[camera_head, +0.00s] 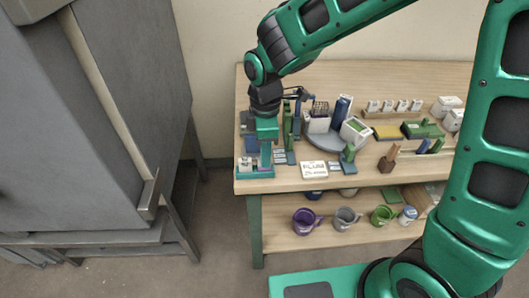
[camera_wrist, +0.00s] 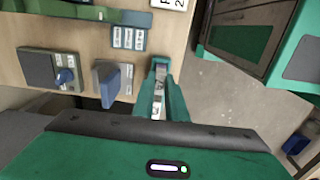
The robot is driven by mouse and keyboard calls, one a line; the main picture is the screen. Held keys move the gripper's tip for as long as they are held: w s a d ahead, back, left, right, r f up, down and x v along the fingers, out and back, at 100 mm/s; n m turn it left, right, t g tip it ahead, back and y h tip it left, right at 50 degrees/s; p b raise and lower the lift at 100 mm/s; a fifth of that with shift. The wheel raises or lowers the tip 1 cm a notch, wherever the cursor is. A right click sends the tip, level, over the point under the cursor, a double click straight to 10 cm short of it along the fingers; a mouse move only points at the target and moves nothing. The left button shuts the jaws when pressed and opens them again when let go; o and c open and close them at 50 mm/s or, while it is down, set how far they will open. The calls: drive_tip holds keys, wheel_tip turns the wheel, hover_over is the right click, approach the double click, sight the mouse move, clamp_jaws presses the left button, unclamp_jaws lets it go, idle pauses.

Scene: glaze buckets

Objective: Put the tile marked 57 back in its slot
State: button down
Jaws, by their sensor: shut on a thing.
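My gripper (camera_head: 265,158) points down at the front left corner of the table. In the wrist view its teal fingers (camera_wrist: 160,66) are shut on a thin pale piece (camera_wrist: 159,84), seen almost edge-on, close to the table's front edge. Its marking cannot be read, so I cannot tell whether it is tile 57. Just left of the fingers in the wrist view, an upright blue piece (camera_wrist: 109,88) stands by a small grey base with a label. No slot marked 57 can be made out.
A label stand (camera_wrist: 128,38) is close by, with a PLUM card (camera_head: 313,170) to its right in the head view. A round grey turntable (camera_head: 322,141) holds boxes behind. Mugs, one purple (camera_head: 306,220), stand on the lower shelf. The front edge drops to floor.

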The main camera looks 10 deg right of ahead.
drive_tip(key=shift+f, duration=0.15)
drive_tip(key=c, duration=1.7)
unclamp_jaws()
drive_tip(key=shift+r, duration=3.45)
